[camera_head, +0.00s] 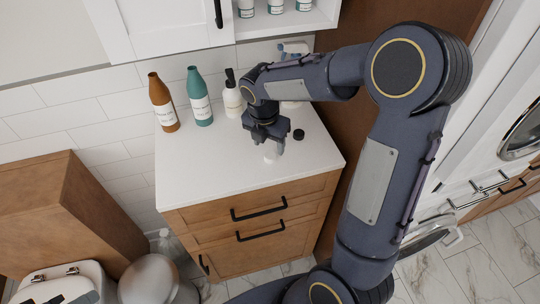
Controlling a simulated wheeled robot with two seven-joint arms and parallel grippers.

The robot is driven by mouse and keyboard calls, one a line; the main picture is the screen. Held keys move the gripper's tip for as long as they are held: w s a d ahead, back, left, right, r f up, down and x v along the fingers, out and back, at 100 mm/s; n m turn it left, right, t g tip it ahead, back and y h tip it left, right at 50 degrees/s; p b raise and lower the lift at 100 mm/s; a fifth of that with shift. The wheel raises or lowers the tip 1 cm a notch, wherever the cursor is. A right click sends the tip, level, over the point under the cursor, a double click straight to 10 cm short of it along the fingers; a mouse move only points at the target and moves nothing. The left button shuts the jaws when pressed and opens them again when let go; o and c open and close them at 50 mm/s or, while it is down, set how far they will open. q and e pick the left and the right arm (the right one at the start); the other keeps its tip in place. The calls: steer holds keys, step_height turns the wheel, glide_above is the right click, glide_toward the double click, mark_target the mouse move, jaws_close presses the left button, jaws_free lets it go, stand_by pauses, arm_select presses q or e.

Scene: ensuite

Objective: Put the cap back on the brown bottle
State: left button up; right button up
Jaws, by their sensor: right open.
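The brown bottle (163,103) stands upright at the back left of the white counter, with a white label and no cap visible on its narrow neck. A small black round cap (298,135) lies on the counter, just right of my right gripper. My right gripper (271,151) points down over the counter with its jaws open. My left gripper is not in view.
A teal bottle (199,97) and a white bottle with a black pump (232,95) stand right of the brown one. A spray bottle (293,49) is partly hidden behind my arm. The counter's front left (195,165) is clear. A wall cabinet (165,25) hangs above.

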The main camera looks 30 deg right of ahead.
mark_target(270, 155)
steer(key=shift+w+d+f+p, duration=0.1)
steer(key=shift+f+p, duration=0.05)
steer(key=shift+f, duration=0.7)
steer(key=shift+w+d+f+p, duration=0.1)
steer(key=shift+d+f, duration=0.05)
steer(key=shift+f, duration=0.7)
steer(key=shift+w+d+f+p, duration=0.1)
steer(key=shift+f+p, duration=0.05)
steer(key=shift+f, duration=0.7)
steer(key=shift+c, duration=0.5)
steer(key=c, duration=1)
